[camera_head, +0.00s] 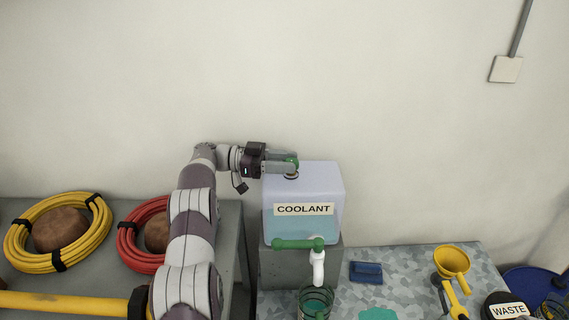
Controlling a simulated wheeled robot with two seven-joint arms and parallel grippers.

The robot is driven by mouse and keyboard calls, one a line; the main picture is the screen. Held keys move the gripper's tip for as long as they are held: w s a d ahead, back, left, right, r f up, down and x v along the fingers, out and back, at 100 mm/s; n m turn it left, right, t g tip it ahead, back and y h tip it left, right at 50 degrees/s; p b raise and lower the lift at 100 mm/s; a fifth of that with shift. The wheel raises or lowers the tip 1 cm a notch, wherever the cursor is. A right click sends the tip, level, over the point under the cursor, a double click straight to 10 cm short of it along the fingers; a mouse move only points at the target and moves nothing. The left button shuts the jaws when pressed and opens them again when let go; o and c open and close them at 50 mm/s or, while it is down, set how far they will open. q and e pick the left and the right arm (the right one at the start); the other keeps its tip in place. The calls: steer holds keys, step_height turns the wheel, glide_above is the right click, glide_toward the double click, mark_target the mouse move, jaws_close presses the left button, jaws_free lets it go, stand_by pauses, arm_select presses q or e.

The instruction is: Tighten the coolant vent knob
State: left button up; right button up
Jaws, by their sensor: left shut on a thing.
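The coolant tank (318,184) is a pale translucent box with a "COOLANT" label, standing on a grey block. Liquid shows in its lower part. A small green vent knob (293,161) sits on top at the tank's left side, mostly hidden by the fingers. My left gripper (292,167) reaches in level from the left and is shut on the knob. My right gripper is not in view.
A green-handled tap (317,262) with a white spout juts from the tank's front above a glass jar (315,302). A blue block (366,272), yellow funnel (452,261) and waste container (507,307) are to the right. Coiled yellow (93,243) and red (127,252) hoses lie left.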

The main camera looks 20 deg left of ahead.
arm_select(q)
steer(key=shift+w+r+m+g+p, duration=0.1)
steer(key=shift+r+m+g+p, duration=0.2)
steer(key=shift+r, duration=0.2)
steer(key=shift+f+g, duration=0.2)
steer(key=shift+g, duration=0.1)
steer(key=shift+f+m, duration=0.25)
steer(key=shift+m, duration=0.05)
steer(key=o, duration=1.1)
steer(key=shift+c, duration=0.2)
